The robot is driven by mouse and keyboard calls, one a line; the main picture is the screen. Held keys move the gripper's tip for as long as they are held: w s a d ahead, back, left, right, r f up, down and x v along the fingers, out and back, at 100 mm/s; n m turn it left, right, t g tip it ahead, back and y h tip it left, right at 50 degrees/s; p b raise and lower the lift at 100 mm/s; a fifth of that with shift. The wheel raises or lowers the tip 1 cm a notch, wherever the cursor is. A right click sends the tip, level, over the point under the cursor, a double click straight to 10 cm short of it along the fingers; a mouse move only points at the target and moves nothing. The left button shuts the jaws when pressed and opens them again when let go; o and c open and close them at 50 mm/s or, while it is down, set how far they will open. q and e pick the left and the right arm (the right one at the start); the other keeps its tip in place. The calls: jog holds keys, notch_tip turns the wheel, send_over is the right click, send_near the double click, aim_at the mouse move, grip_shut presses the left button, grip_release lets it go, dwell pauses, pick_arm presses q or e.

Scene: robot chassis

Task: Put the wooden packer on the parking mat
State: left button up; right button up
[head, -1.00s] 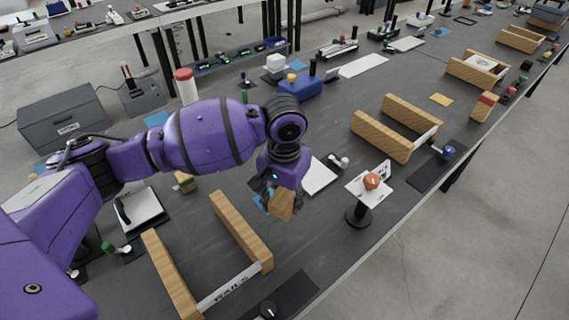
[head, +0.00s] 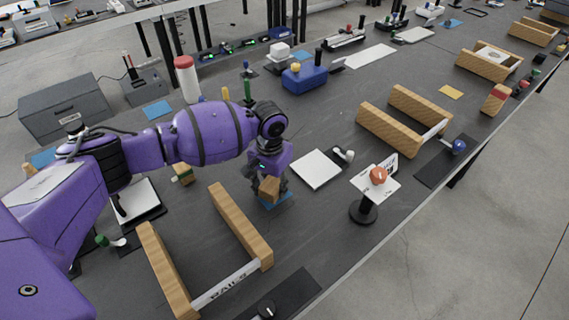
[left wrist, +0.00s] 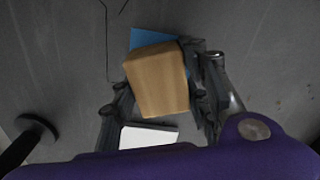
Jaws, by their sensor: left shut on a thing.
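The wooden packer (head: 269,188) is a plain tan block. My left gripper (head: 270,182) points down and is shut on it. In the left wrist view the packer (left wrist: 157,80) sits between the two dark fingers (left wrist: 160,95). A blue mat (head: 282,201), which looks like the parking mat, lies on the dark bench under the packer. It also shows in the left wrist view (left wrist: 150,39), its edge sticking out past the packer, which covers the rest. I cannot tell whether the packer touches the mat. My right gripper is not in view.
A white plate (head: 316,170) lies right of the gripper, and a stand with an orange knob (head: 377,175) is farther right. A frame with two wooden rails (head: 240,226) is in front.

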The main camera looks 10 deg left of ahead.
aim_at(272, 183)
pick_arm(q)
jog(key=shift+f, duration=0.15)
jog(key=o, duration=1.2)
jog(key=shift+f, duration=0.1)
notch_tip(272, 183, up, 12)
jog(key=shift+r+p, duration=0.2)
jog(key=shift+p, duration=0.35)
